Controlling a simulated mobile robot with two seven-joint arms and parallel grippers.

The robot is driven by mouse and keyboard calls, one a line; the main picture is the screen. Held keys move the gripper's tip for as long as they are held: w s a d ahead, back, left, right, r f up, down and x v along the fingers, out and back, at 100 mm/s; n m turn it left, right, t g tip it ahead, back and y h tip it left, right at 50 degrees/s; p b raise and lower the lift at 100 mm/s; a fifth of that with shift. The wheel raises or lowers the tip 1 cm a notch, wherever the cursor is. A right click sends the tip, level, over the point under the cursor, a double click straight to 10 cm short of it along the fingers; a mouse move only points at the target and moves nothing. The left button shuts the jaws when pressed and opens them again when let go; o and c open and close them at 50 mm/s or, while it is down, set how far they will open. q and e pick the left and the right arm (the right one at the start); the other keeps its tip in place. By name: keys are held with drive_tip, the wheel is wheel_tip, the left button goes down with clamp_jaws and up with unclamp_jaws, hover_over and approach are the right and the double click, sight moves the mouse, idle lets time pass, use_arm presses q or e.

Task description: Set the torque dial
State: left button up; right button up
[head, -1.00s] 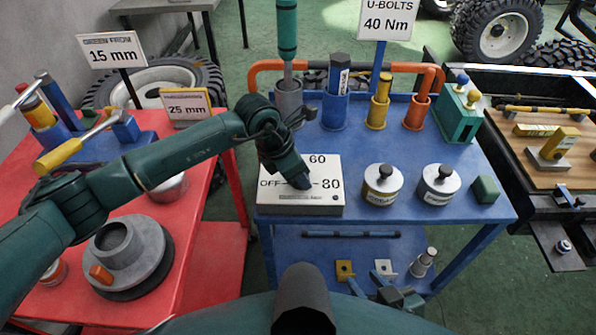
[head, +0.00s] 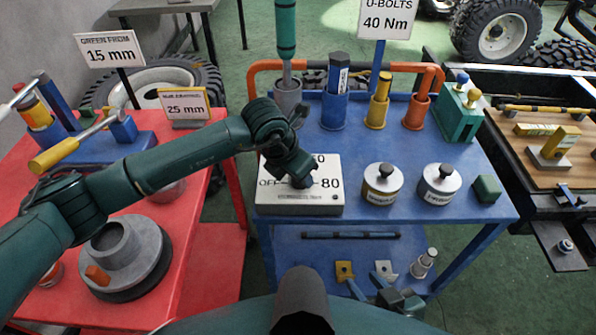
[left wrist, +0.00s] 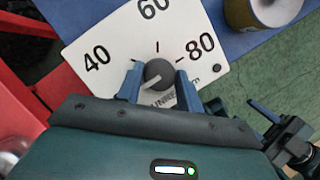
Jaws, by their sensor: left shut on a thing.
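The torque dial box (head: 325,203) is a white-topped block at the front left of the blue cart. Its face reads OFF, 60 and 80; the left wrist view also shows 40. My left gripper (head: 301,180) points down over the dial. In the left wrist view its blue fingers are shut on the round grey knob (left wrist: 158,72), one on each side. A pale streak shows at the knob's lower left; I cannot tell the exact setting. My right gripper (head: 368,285) is low at the cart's front, its two fingers apart and empty. A sign (head: 388,18) reads U-BOLTS 40 Nm.
Tool cups (head: 335,110) line the cart's back beside an orange pipe rail. A red table (head: 205,245) is at left, a wood-topped bench (head: 560,170) at right.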

use_arm(q)
drive_tip(key=o, duration=1)
drive_tip(key=shift+r, duration=0.1)
drive_tip(key=shift+b+v, duration=0.45)
drive_tip(key=shift+v, duration=6.05)
drive_tip(key=shift+s+a, duration=0.1)
